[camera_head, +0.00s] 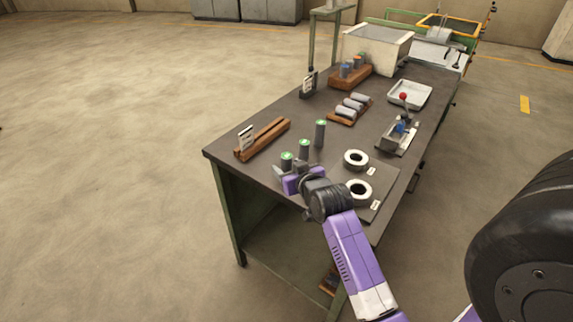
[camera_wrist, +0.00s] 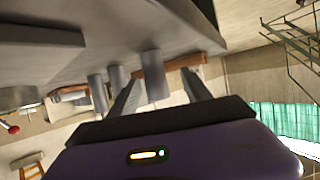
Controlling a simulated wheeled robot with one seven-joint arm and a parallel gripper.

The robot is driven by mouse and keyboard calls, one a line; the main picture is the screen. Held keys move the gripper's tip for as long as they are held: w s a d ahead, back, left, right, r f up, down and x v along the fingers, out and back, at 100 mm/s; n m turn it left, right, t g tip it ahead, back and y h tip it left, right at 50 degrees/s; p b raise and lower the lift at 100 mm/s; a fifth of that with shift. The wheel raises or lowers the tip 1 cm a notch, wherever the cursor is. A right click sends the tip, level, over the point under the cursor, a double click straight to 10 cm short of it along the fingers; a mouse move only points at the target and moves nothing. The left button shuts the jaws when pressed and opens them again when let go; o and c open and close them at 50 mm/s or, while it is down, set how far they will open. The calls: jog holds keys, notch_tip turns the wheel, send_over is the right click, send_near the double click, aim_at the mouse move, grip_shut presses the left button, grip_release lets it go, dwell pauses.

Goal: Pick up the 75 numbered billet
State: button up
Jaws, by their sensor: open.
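Three upright grey billets with green tops stand in a slanting row on the dark bench: the nearest billet (camera_head: 287,161), the middle billet (camera_head: 304,149) and the farthest, tallest-looking billet (camera_head: 320,133). Their numbers are too small to read, so I cannot tell which is 75. My gripper (camera_head: 288,175) is low at the bench's near end, close to the nearest billet. In the wrist view my gripper (camera_wrist: 161,76) is open, and one billet (camera_wrist: 153,78) appears between its fingers. I cannot tell whether they touch it. Two other billets (camera_wrist: 98,93) (camera_wrist: 118,78) show to the left.
Two white rings (camera_head: 356,159) (camera_head: 359,192) lie right of my gripper. A wooden rack (camera_head: 264,139) is left of the billets. Farther back are lying cylinders (camera_head: 351,105), a wooden block with cylinders (camera_head: 350,76), a white tray (camera_head: 409,94) and a red-knobbed fixture (camera_head: 398,136).

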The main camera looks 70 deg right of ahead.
aim_at(283, 161)
jog(key=shift+s+d+p+x, duration=0.1)
jog(key=shift+p+x, duration=0.1)
jog(key=shift+x, duration=1.35)
jog(key=shift+s+d+p+x, duration=0.15)
jog(key=shift+x, duration=1.4)
grip_shut()
jog(key=shift+r, duration=0.1)
